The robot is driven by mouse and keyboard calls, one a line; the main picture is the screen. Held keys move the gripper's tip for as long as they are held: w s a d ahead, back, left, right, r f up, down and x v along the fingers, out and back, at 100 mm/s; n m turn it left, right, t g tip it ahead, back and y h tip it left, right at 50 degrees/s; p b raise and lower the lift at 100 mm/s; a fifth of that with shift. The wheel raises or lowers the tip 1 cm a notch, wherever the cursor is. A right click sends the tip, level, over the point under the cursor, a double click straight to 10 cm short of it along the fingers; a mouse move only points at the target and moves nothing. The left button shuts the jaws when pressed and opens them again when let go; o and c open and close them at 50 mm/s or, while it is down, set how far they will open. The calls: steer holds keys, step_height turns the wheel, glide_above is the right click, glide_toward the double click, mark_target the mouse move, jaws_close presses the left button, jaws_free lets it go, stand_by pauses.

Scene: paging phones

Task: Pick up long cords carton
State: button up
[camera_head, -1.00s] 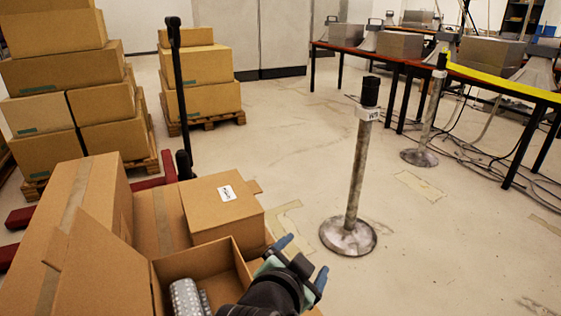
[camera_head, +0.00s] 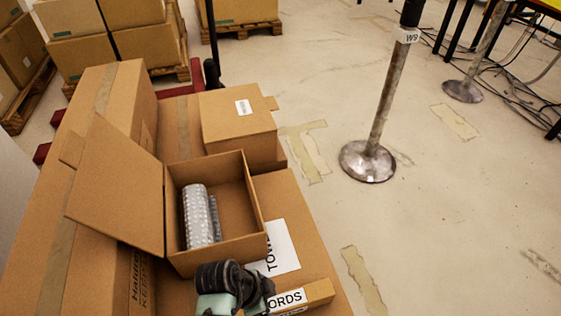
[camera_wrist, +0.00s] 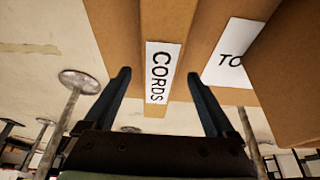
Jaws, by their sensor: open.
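The long cords carton (camera_head: 319,291) is a narrow brown box with a white label reading "ORDS" in the head view. It lies on the larger box near the bottom edge, and my gripper (camera_head: 235,290) hides its left part. In the wrist view the carton (camera_wrist: 170,18) runs down the middle, with its whole "CORDS" label showing. My gripper also shows there (camera_wrist: 158,78), open, with one dark finger on each side of the carton's outline. The fingers look apart from the carton, but I cannot tell the remaining distance. Nothing is held.
An open box (camera_head: 216,255) with rolled bubble wrap (camera_head: 197,216) stands just behind my gripper. A closed carton (camera_head: 238,130) and a long tall box (camera_head: 85,170) stand near it. A stanchion (camera_head: 368,160) stands on clear floor to the right.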

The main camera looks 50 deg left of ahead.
mark_target(276, 303)
steer(key=b+x, duration=0.2)
steer(key=x, duration=0.3)
steer(key=shift+f, duration=0.15)
steer(key=shift+c, duration=0.2)
jaws_close()
